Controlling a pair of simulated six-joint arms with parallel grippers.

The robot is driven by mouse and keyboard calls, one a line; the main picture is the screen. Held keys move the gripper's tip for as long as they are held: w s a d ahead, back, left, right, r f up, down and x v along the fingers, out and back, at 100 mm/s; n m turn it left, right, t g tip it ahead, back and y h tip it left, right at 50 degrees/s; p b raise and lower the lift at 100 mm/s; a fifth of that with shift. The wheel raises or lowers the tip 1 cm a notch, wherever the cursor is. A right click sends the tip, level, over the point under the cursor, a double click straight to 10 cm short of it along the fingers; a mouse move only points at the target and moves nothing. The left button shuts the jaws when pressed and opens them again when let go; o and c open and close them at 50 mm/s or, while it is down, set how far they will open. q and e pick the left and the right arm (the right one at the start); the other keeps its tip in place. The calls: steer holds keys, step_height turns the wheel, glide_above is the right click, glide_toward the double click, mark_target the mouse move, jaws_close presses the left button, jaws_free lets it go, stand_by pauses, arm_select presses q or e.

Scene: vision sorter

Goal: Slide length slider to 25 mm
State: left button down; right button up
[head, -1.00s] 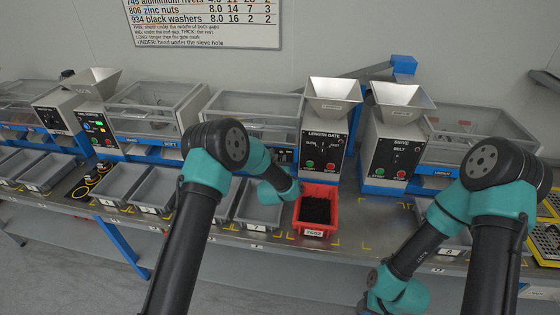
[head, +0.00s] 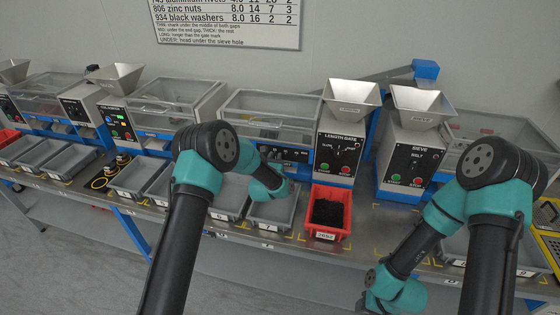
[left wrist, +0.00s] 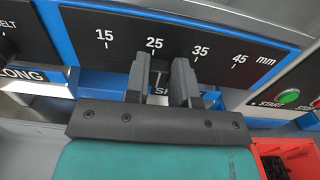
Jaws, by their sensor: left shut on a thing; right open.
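The length scale (left wrist: 178,48), marked 15 to 45 mm in white on a black panel, fills the upper left wrist view. My left gripper (left wrist: 160,77) is in front of its lower edge, fingers upright and close together, just below and slightly right of the 25 mark. It is shut on the slider, which the fingers mostly hide. In the head view my left wrist hides part of the panel, left of the length gate (head: 338,157). My right gripper (head: 365,302) hangs low at the bottom of the head view, over the front edge, open and away from the panel.
A red bin (head: 345,228) of dark parts stands on the bench before the length gate. Grey bins (head: 273,212) line the front edge to its left. The sieve unit (head: 410,160) stands right of the length gate. Some bare bench (head: 385,222) lies right of the red bin.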

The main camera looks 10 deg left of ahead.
arm_select(q)
steer(key=shift+a, duration=0.4)
steer(key=c, duration=1)
jaws_free()
steer(key=shift+o, duration=0.2)
steer(key=s+a, duration=0.2)
steer(key=s, duration=1.5)
